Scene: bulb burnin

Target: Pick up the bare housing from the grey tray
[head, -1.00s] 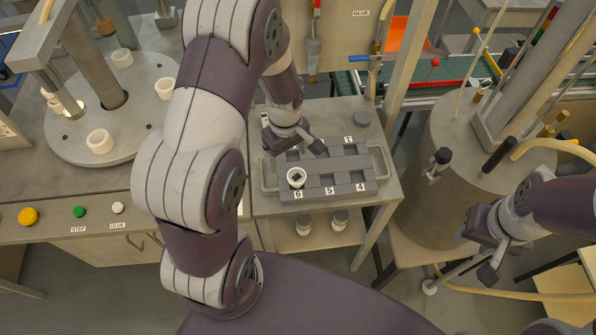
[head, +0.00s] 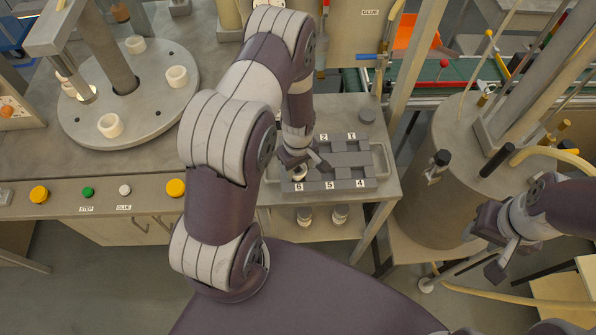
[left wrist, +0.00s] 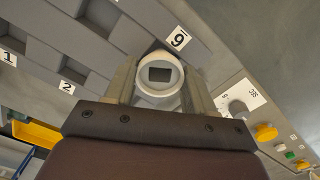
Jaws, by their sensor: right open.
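The bare housing (head: 299,173), a small white round cup with a dark square opening, sits at slot 6 of the grey tray (head: 380,160). My left gripper (head: 304,166) is low over that slot and partly covers the housing. In the left wrist view the housing (left wrist: 159,75) is between the two fingers, close to both, with its opening facing the camera. The fingers look spread, and a firm hold on it does not show. My right gripper (head: 482,252) is open and empty at the right, away from the tray.
The tray's other visible slots look empty. Two small jars (head: 340,216) stand on the shelf below. A round turntable (head: 150,110) with white cups is at the left, beside a panel with buttons (head: 88,192). A large grey drum (head: 440,205) stands right of the tray's table.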

